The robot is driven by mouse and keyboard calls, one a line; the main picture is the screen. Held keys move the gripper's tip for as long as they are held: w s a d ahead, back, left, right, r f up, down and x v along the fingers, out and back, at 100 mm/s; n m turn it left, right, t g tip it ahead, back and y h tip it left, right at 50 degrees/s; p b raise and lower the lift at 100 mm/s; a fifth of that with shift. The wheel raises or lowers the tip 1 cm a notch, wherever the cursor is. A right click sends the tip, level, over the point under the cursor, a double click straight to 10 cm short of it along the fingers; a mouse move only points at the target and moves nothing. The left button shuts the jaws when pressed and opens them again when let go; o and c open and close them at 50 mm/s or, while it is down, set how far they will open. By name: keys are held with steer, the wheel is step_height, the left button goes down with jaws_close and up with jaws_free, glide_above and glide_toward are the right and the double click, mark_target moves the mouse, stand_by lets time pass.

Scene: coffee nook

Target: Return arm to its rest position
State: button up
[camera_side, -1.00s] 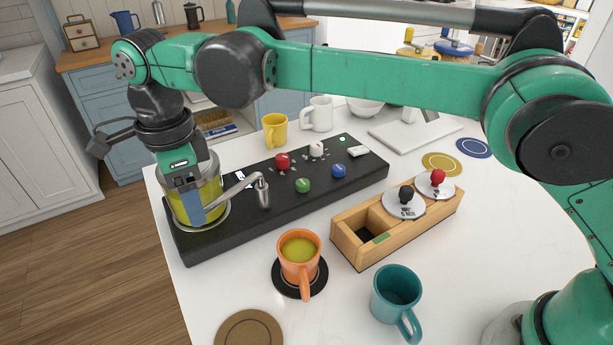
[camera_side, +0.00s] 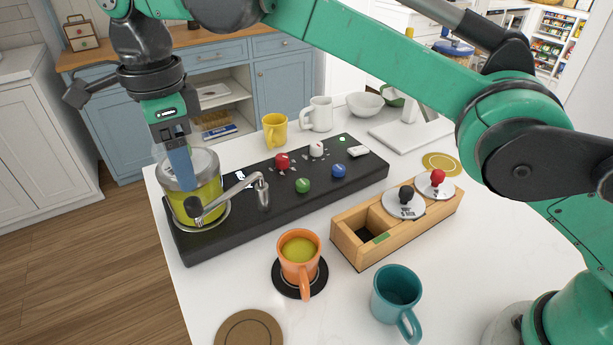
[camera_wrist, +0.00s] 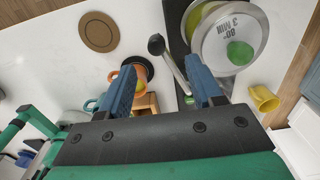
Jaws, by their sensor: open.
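My gripper (camera_side: 178,155) is raised at the left in the side view, at the glass jar of yellow-green liquid (camera_side: 196,190) on the black console (camera_side: 330,172). In the wrist view my gripper (camera_wrist: 163,80) has its two blue fingers wide apart with nothing held between them. The jar's lid (camera_wrist: 228,40), with a green knob and "80° 3 MIN" lettering, shows beyond the right finger. A lever with a black knob (camera_side: 194,206) stands in front of the jar. The fingertips overlap the jar in the side view; I cannot tell the exact gap.
An orange mug (camera_side: 300,262) of yellowish liquid stands on a black coaster. A teal mug (camera_side: 396,292) is at front right. A wooden box (camera_side: 345,238) holds lids with black and red knobs. Yellow (camera_side: 275,131) and white (camera_side: 318,114) mugs stand behind the console.

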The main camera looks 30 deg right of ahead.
steer(key=d+r+n+t+y, duration=0.1)
steer(key=d+r+n+t, duration=0.25)
steer(key=d+n, duration=0.8)
steer(key=s+d+f+n+t, duration=0.1)
steer(key=s+d+f+n, duration=0.1)
steer(key=d, duration=0.3)
steer(key=s+d+f+n+t, duration=0.1)
steer(key=s+d+f+n, duration=0.1)
steer(key=s+d, duration=0.3)
steer(key=s+d+f+n+t+h, duration=0.1)
steer(key=s+d+f+n, duration=0.1)
steer(key=d, duration=0.4)
step_height(320, 180, down, 2)
steer(key=shift+s+d+f+t, duration=0.1)
steer(key=shift+s+d+t, duration=0.25)
steer(key=shift+s, duration=0.5)
